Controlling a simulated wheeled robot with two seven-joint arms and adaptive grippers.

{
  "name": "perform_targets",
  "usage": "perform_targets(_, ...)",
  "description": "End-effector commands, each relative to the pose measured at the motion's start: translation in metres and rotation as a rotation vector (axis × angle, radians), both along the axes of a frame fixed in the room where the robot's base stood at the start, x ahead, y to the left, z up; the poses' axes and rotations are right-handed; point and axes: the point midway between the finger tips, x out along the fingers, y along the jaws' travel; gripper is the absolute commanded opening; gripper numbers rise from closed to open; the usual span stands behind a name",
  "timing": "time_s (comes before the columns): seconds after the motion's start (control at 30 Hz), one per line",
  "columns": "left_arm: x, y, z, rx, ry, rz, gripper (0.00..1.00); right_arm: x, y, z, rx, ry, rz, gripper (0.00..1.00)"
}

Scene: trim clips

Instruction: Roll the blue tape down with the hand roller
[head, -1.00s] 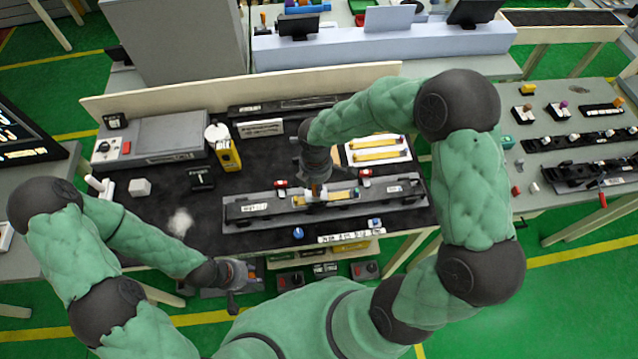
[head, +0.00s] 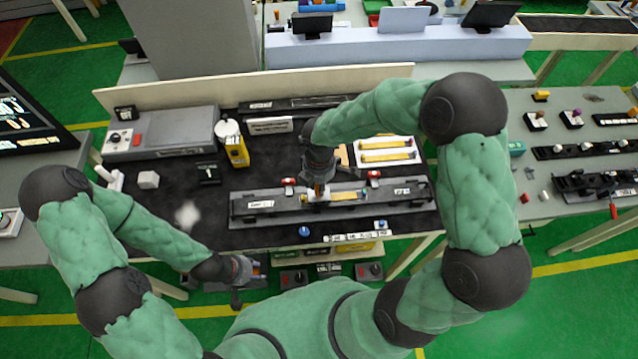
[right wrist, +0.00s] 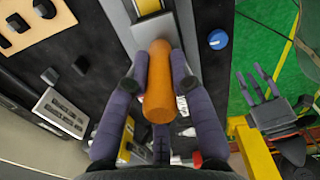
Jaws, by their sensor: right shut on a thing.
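My right gripper (head: 320,188) is over the grey fixture (head: 415,196) in the middle of the bench. In the right wrist view, its purple fingers (right wrist: 160,80) are shut on the orange handle of the hand roller (right wrist: 159,85). The roller's head is down at the yellow-and-grey strip (head: 345,196); whether it touches cannot be told. No blue tape can be made out; the roller and gripper cover part of the strip. My left gripper (head: 245,272) hangs empty in front of the bench's front edge, its fingers apart; it also shows in the right wrist view (right wrist: 258,95).
Two red clamps (head: 374,176) stand along the fixture's back edge. A blue knob (head: 305,231) sits in front. The bench's left front has clear room.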

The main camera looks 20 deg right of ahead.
Motion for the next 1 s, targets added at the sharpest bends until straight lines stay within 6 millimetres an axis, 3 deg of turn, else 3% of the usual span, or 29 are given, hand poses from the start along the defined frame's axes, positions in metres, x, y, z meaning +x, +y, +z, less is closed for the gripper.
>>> perform_targets(1.0,0.000,0.000,0.004,0.000,0.000,0.000,0.40,-0.010,-0.027,-0.004,0.000,0.010,0.002,0.00)
